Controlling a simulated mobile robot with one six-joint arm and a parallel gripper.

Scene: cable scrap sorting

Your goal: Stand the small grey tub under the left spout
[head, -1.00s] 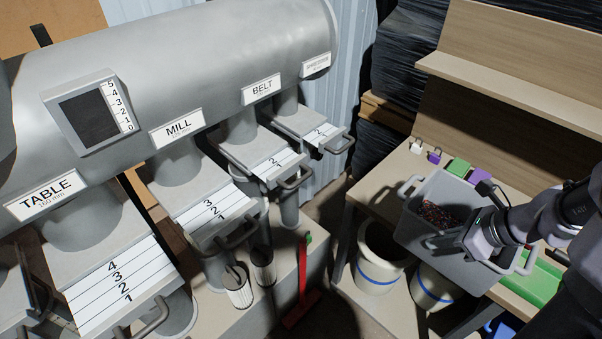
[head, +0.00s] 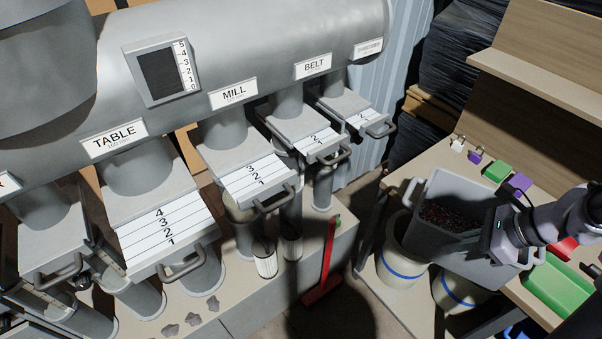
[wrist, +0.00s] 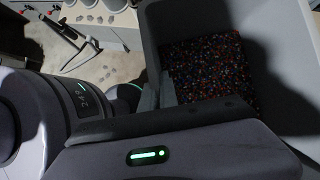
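The grey tub (head: 428,246) is a deep box with handles at its ends and dark, colour-flecked granules inside. It is at the right in the head view, over the bench edge and the buckets. My gripper (head: 489,236) is at its near right wall. In the wrist view a finger (wrist: 166,88) lies against the inside of the tub wall (wrist: 190,22), and the gripper looks shut on that wall; the other finger is hidden. The leftmost spout (head: 45,225) in view, its label cut off, is at the left edge of the head view, beside the TABLE spout (head: 140,178).
Slide gates with handles (head: 185,265) stick out below the spouts. White buckets (head: 402,268) with blue bands stand below the tub. Padlocks and a green tray (head: 556,288) are on the bench (head: 425,163).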

